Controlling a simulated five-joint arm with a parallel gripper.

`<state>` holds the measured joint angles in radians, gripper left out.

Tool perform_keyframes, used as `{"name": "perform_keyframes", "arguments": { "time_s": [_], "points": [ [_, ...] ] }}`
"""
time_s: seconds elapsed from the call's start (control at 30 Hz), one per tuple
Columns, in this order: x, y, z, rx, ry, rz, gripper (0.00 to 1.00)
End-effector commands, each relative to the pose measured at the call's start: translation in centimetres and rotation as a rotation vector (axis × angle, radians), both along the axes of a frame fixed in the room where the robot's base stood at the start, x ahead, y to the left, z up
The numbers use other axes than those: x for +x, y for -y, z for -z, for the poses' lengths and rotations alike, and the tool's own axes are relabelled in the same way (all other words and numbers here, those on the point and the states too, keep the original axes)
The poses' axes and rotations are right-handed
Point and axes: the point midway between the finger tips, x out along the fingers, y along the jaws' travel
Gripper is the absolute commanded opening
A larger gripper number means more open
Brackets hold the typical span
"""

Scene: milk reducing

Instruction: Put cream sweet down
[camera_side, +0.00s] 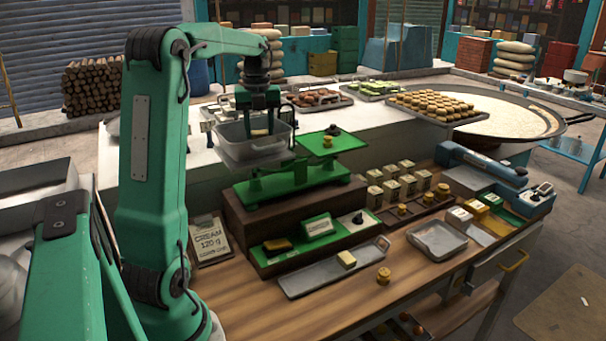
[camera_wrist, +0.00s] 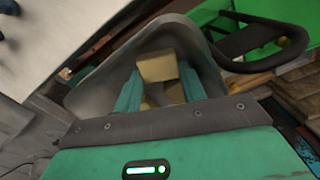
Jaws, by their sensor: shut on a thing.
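My gripper (camera_side: 259,118) points down over the grey pan (camera_side: 228,148) on the left side of the green balance scale (camera_side: 290,184). It is shut on a cream sweet (camera_side: 259,132), a small pale block, inside or just above the pan. In the wrist view the sweet (camera_wrist: 157,67) shows between the green fingertips (camera_wrist: 162,88). More pale blocks (camera_wrist: 174,92) show behind it, lower in the pan (camera_wrist: 98,92). I cannot tell if the held sweet touches them. The scale's green right plate (camera_side: 345,143) carries a black-knobbed thing and a small yellow thing.
A card (camera_side: 210,241) reads cream 120 g. A long metal tray (camera_side: 318,281) holds one pale block (camera_side: 346,259), beside a round gold piece (camera_side: 383,275). An empty-looking metal tray (camera_side: 437,240) lies right. The front wooden counter is largely bare.

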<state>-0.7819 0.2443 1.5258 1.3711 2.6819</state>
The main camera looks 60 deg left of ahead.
Motion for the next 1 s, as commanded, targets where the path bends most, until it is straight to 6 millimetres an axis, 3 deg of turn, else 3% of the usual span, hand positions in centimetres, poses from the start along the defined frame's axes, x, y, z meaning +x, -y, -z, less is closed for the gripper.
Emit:
{"name": "perform_keyframes", "arguments": {
  "time_s": [0.43,0.47,0.5,1.0],
  "points": [
    [0.00,0.01,0.43,0.000,0.000,0.000,0.19],
    [0.01,0.00,0.40,0.000,0.000,0.000,0.47],
    [0.01,0.00,0.39,0.000,0.000,0.000,0.50],
    [0.04,-0.04,-0.45,0.003,0.002,0.000,0.50]
  ]
}}
